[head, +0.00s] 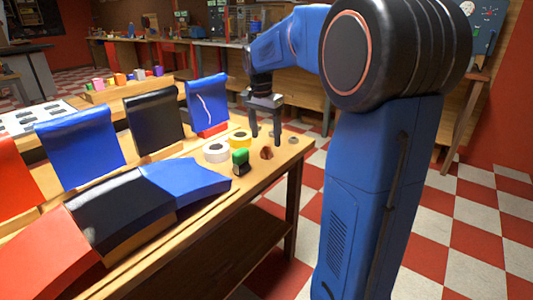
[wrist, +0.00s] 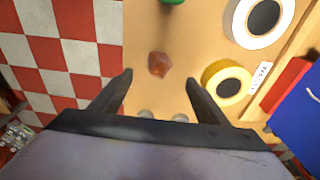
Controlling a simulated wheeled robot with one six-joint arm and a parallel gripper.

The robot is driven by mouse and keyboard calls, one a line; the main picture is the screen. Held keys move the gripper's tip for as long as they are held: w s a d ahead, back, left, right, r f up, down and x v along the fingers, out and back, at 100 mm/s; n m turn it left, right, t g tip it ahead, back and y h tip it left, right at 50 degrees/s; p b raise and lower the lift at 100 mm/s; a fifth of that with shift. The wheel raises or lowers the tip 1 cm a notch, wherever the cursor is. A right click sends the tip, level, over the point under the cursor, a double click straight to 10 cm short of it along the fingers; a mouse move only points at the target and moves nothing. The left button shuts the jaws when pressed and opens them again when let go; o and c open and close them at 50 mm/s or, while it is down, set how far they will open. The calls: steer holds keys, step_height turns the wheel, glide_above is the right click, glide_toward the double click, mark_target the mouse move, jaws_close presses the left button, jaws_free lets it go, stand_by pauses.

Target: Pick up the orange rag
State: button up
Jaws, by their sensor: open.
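A small crumpled reddish-orange lump, seemingly the orange rag (head: 266,153), lies on the wooden table near its right end. In the wrist view the rag (wrist: 159,64) sits just beyond the fingertips, roughly centred between them. My gripper (head: 265,138) points down over the table, open, with nothing between its fingers. It also shows in the wrist view (wrist: 158,78), with its fingers spread apart. The exact gap between fingertips and table is hard to tell.
A green-topped stamp (head: 240,158), a white tape roll (head: 215,152) and a yellow tape roll (head: 240,139) stand left of the rag. Small round pieces (wrist: 180,117) lie near the gripper's base.

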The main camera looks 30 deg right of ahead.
mark_target(266, 145)
steer(key=shift+s+d+f, duration=0.1)
steer(key=shift+s+f, duration=0.05)
steer(key=shift+f, duration=2.35)
steer(key=c, duration=1.2)
step_height(266, 145, up, 10)
steer(key=shift+r, duration=0.1)
steer(key=o, duration=0.5)
steer(key=shift+c, duration=1.5)
